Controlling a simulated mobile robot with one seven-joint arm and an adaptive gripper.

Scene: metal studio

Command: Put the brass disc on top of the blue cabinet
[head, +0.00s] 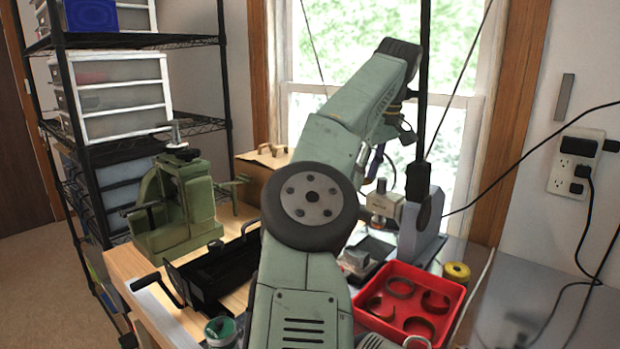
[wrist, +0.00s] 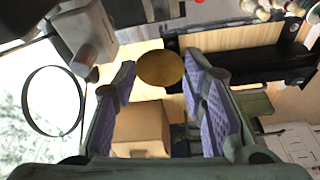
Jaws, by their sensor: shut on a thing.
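The brass disc (wrist: 161,68) shows in the wrist view as a flat, dull gold round between the fingertips. My gripper (wrist: 158,72) is shut on it, with purple ridged pads at either side. In the head view, my gripper (head: 374,164) is in front of the window, partly hidden behind my arm, and the disc cannot be made out. A plain blue box-like thing (head: 90,15) sits on the upper rack shelf at the far left, cut off by the top edge. I cannot tell for sure whether it is the blue cabinet. My gripper is far to its right.
The black wire rack (head: 140,41) also holds white drawer units (head: 118,95). A green machine (head: 175,210), a cardboard box (head: 256,182), a black toolbox (head: 215,272) and a red tray (head: 452,292) of rings crowd the bench. The cardboard box also shows in the wrist view (wrist: 140,125).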

